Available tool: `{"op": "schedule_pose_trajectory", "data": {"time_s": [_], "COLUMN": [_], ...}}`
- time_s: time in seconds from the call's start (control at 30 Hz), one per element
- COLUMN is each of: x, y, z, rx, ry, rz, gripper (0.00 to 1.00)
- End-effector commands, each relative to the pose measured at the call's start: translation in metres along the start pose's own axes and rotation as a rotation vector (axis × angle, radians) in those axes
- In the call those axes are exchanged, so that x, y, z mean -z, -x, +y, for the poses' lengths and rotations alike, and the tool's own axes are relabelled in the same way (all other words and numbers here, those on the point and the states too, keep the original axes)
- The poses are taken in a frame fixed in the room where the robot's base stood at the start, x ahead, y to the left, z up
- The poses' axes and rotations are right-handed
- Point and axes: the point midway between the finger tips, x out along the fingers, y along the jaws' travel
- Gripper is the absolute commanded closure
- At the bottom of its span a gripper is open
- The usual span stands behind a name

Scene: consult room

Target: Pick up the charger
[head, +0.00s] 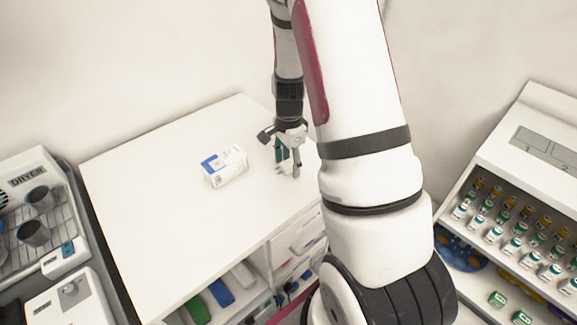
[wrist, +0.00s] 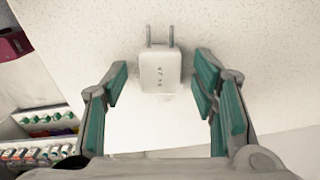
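The charger (wrist: 160,72) is a small white block with two metal prongs and faint printed text. In the wrist view it lies on the white cabinet top, prongs pointing away from my gripper. My gripper (wrist: 158,92) is open, its green-padded fingers apart on either side of the charger's near part, with gaps on both sides. In the head view my gripper (head: 288,167) points down close over the right part of the cabinet top (head: 140,190). The charger cannot be made out there.
A white and blue box (head: 225,167) lies on the cabinet top left of my gripper. A dryer unit (head: 35,205) stands at the far left. A rack of small vials (head: 515,225) stands at the right. The cabinet top's left part is clear.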

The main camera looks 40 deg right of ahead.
Motion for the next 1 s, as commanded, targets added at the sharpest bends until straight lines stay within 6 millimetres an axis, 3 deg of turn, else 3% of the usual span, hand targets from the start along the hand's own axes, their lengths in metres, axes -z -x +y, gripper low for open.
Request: {"op": "schedule_pose_trajectory", "data": {"time_s": [0.03,0.2,0.67,0.97,1.0], "x": [0.000,0.000,0.000,0.000,0.002], "y": [0.000,0.000,0.006,0.039,0.037], "z": [0.000,0.000,-0.001,-0.002,0.010], "rx": [0.000,0.000,0.002,0.004,-0.001], "ry": [0.000,0.000,0.001,0.002,-0.003], "rz": [0.000,0.000,0.001,0.001,0.000], "gripper": [0.58,0.96,0.96,0.96,0.96]}}
